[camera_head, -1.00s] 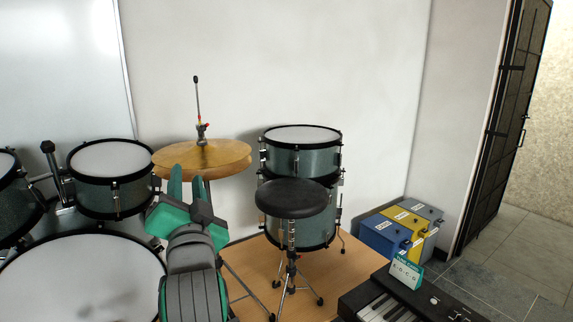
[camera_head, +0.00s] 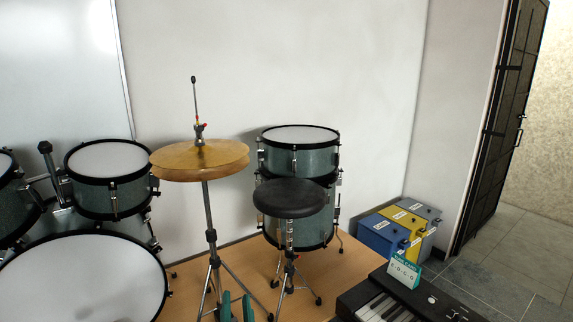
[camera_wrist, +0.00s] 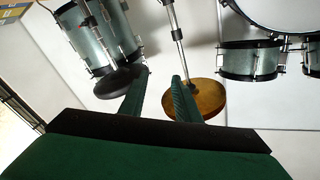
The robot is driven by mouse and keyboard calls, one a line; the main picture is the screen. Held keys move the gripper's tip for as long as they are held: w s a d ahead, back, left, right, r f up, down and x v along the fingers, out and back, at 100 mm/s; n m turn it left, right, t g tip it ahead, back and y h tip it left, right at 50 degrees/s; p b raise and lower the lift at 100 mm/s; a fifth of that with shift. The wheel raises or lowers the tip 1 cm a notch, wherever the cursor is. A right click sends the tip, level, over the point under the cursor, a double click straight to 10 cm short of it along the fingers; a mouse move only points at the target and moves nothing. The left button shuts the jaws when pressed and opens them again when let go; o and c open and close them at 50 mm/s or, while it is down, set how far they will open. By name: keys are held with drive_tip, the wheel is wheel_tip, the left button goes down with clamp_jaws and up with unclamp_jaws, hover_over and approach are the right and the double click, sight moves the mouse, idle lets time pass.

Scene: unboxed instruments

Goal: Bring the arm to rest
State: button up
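My gripper (camera_head: 236,297) shows only as two green fingertips at the bottom edge of the head view, low in front of the cymbal stand. The wrist view shows both green fingers (camera_wrist: 161,76) apart with nothing between them, so it is open and empty. The rest of my arm is out of the head view. The hi-hat cymbals (camera_head: 201,160) stand upright on their stand above and behind the fingertips. In the upside-down wrist view, the cymbal (camera_wrist: 208,98) appears just beyond the right finger.
A black stool (camera_head: 290,197) stands right of the fingertips, before a floor drum (camera_head: 312,222). The bass drum (camera_head: 85,280) is at left. A keyboard (camera_head: 400,300) with a green-and-white card (camera_head: 404,272) is at lower right. Blue, yellow and grey boxes (camera_head: 402,228) stand by the wall.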

drive_tip(key=s+d+f+n+g+h, duration=0.1)
drive_tip(key=s+d+f, duration=0.3)
drive_tip(key=s+f, duration=0.5)
drive_tip(key=s+d+f+n+h, duration=0.1)
drive_tip(key=s+d+f, duration=0.3)
drive_tip(key=s+f, duration=0.55)
drive_tip(key=s+d+f+g+h, duration=0.1)
drive_tip(key=s, duration=0.9)
drive_tip(key=s+d+f+n+g+h, duration=0.1)
drive_tip(key=s+d+f, duration=0.1)
drive_tip(key=s, duration=0.9)
drive_tip(key=shift+d+f, duration=0.15)
drive_tip(key=shift+d, duration=0.05)
drive_tip(key=shift+o, duration=0.2)
